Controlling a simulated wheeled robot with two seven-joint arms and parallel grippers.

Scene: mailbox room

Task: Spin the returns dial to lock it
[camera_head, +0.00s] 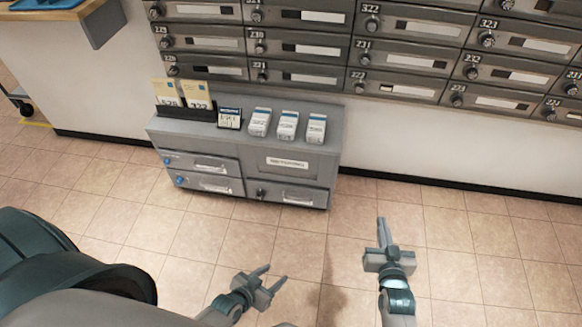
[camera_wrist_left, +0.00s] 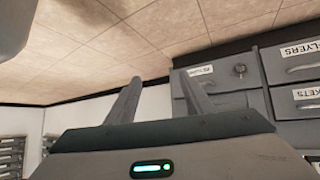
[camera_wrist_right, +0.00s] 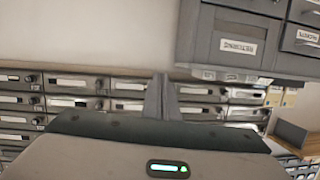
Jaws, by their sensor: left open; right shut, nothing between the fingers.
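A grey cabinet (camera_head: 334,150) with drawers stands against the wall in the head view. A small dark dial (camera_head: 261,192) sits at the left of its lower right drawer front; it also shows in the left wrist view (camera_wrist_left: 240,71) beside a white label too small to read. Whether it is locked cannot be told. My left gripper (camera_head: 273,274) is open and empty, over the floor in front of the cabinet and apart from the dial. It shows in the left wrist view (camera_wrist_left: 162,92). My right gripper (camera_head: 381,222) is shut and empty, right of the cabinet.
The cabinet's two left drawers carry blue knobs (camera_head: 180,180). White boxes (camera_head: 287,125), a small sign (camera_head: 230,118) and yellow cards (camera_head: 198,95) stand on top. Grey mailboxes (camera_head: 408,55) line the wall above. A wooden counter (camera_head: 95,20) is at upper left. The tiled floor in front is clear.

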